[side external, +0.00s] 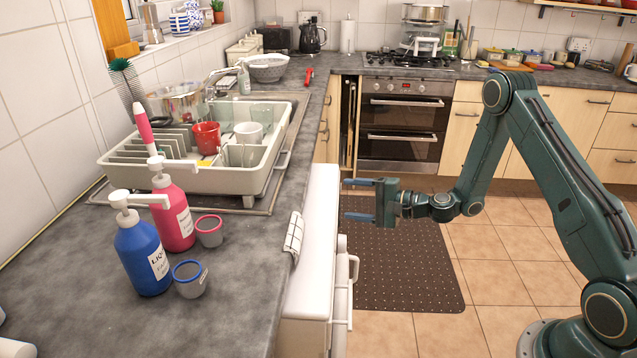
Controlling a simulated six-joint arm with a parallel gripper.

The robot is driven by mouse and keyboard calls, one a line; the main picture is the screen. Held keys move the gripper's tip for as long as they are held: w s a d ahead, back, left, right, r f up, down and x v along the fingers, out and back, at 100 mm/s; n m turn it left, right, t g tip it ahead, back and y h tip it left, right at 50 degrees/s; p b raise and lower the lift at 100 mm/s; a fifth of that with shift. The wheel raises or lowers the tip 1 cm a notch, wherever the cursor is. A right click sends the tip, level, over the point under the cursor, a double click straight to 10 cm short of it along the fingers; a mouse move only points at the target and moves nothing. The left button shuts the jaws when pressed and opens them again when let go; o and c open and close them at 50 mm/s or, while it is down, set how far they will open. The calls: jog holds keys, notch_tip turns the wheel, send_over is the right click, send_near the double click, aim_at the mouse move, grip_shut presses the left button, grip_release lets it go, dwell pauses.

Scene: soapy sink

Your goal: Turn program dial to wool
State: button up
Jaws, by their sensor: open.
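A white appliance (316,240) stands under the front edge of the worktop. Its front faces right and is seen nearly edge-on, so no program dial and no wool mark can be made out. A white bar-like part (343,290) sticks out from its front. My gripper (352,199) is open and empty. Its two blue-grey fingers point left toward the upper front of the appliance. In the picture a small gap shows between the fingertips and the appliance; the exact depth cannot be told.
A checked cloth (294,235) hangs over the worktop (235,290) edge. A blue bottle (143,255), a pink bottle (174,215) and two cups stand on the worktop. A dish rack (190,180) is behind them. The floor around the dark mat (400,270) is clear.

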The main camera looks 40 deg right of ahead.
notch_tip(320, 180, up, 5)
send_over(342, 244)
jog(key=s+d, duration=0.2)
jog(key=d, duration=0.1)
jog(key=shift+w+a+f, duration=0.1)
jog(key=shift+w+a, duration=0.15)
jog(key=shift+f, duration=0.1)
jog(key=shift+s+d+f+m+g+y, duration=1)
jog(key=shift+d+f+m, duration=1)
jog(key=shift+f+m, duration=1)
jog(key=shift+s+d+f+m+g+y, duration=1)
jog(key=shift+d+f+m, duration=1.25)
jog(key=shift+m, duration=1.3)
jog(key=shift+s+d+f+m+g+y, duration=1)
jog(key=shift+d+f+m, duration=0.75)
jog(key=shift+f+m, duration=1.35)
jog(key=shift+a+r, duration=0.1)
jog(key=shift+x, duration=6.75)
